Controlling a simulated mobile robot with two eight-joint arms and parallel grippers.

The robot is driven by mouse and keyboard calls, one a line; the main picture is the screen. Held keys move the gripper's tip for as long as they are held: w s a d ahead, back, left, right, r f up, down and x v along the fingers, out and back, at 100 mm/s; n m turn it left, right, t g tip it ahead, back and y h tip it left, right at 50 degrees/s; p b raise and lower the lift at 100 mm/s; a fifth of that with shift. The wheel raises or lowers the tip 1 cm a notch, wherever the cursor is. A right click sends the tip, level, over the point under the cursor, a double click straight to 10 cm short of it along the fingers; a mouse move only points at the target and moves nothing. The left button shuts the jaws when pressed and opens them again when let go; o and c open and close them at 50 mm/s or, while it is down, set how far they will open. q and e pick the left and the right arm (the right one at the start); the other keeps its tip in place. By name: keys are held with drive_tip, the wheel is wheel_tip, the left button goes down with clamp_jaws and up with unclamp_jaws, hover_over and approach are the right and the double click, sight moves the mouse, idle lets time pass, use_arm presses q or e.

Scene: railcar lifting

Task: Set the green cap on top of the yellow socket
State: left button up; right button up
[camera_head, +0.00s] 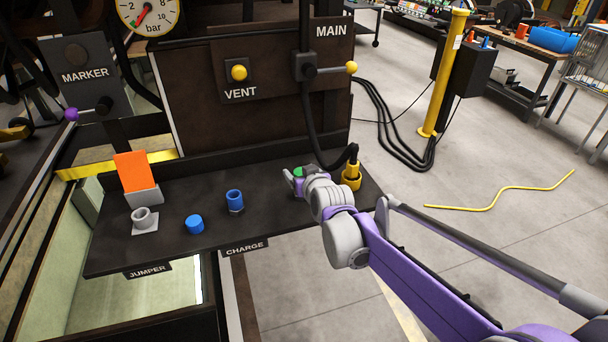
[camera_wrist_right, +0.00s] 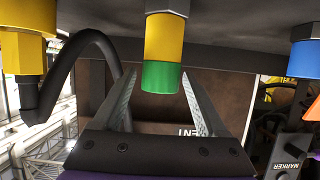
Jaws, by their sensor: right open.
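The green cap (camera_wrist_right: 160,77) sits on top of the yellow socket (camera_wrist_right: 165,38) in the right wrist view, which shows the scene upside down. They look in line, with no clear gap between them. In the head view only a bit of the green cap (camera_head: 298,171) shows beside my right gripper (camera_head: 291,181), and the socket is hidden. My right gripper (camera_wrist_right: 159,75) is open, with one finger on each side of the cap and visible space between. My left gripper is not in view.
A yellow coupling (camera_head: 351,178) with a black hose stands at the shelf's right end. A blue socket (camera_head: 235,199), a blue cap (camera_head: 194,224), a grey ring (camera_head: 145,218) and an orange plate (camera_head: 137,171) are on the dark shelf (camera_head: 270,222) to the left. The MAIN panel (camera_head: 270,120) rises behind.

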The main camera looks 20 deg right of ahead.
drive_tip(key=shift+r, duration=0.7)
drive_tip(key=v, duration=1.2)
drive_tip(key=s+f+g, duration=0.7)
drive_tip(key=s+f, duration=1.1)
drive_tip(key=s, duration=0.4)
drive_tip(key=shift+s+g, duration=0.2)
drive_tip(key=shift+g, duration=0.2)
